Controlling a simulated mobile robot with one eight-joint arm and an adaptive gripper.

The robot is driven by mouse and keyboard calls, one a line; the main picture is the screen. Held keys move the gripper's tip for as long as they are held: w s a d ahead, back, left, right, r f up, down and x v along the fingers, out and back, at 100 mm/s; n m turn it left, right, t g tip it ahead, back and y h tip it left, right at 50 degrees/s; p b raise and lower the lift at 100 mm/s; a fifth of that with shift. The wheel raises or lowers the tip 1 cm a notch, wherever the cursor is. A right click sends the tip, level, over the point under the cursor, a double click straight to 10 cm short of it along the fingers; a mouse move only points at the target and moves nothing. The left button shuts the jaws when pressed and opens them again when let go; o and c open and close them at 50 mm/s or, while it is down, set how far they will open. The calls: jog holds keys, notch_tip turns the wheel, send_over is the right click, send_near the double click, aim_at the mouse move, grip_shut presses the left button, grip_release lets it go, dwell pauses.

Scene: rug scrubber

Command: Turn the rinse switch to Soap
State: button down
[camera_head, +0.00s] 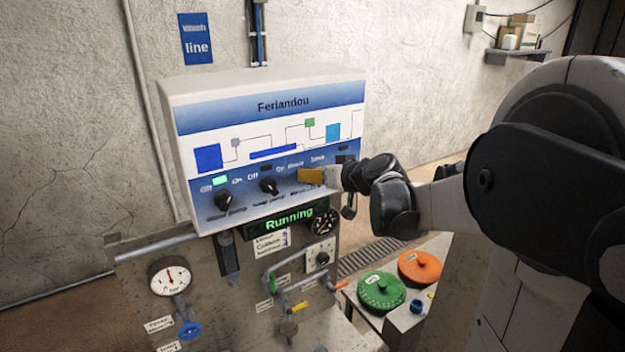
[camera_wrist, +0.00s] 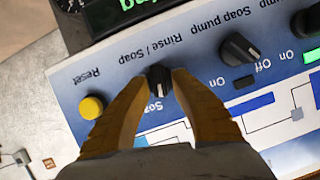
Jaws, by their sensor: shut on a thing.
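The blue and white control panel (camera_head: 268,140) headed "Ferlandou" carries a row of black knobs. My gripper (camera_head: 312,177) reaches it from the right, and its yellow fingers cover the rinse switch in the head view. In the wrist view, where the lettering is upside down, my gripper (camera_wrist: 158,85) is shut on the rinse switch (camera_wrist: 159,77), a black knob beside the "Rinse / Soap" label. One finger is on each side of it. A "Soap" label is partly hidden by the left finger. I cannot tell clearly which position the knob points to.
The soap pump knob (camera_wrist: 238,49) sits close by, with another black knob (camera_wrist: 306,22) farther right. A yellow Reset button (camera_wrist: 91,107) is on the other side. Below the panel are a green "Running" display (camera_head: 289,219), a gauge (camera_head: 170,276) and pipes.

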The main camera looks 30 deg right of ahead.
jog(key=shift+d+f+m+y+b, duration=0.1)
jog(key=shift+m+y+b, duration=0.8)
jog(key=shift+m, duration=0.3)
jog(key=c, duration=1.4)
grip_release()
jog(key=shift+w, duration=0.2)
jog(key=v, duration=1.2)
jog(key=shift+s+f, duration=0.1)
jog(key=shift+f, duration=0.1)
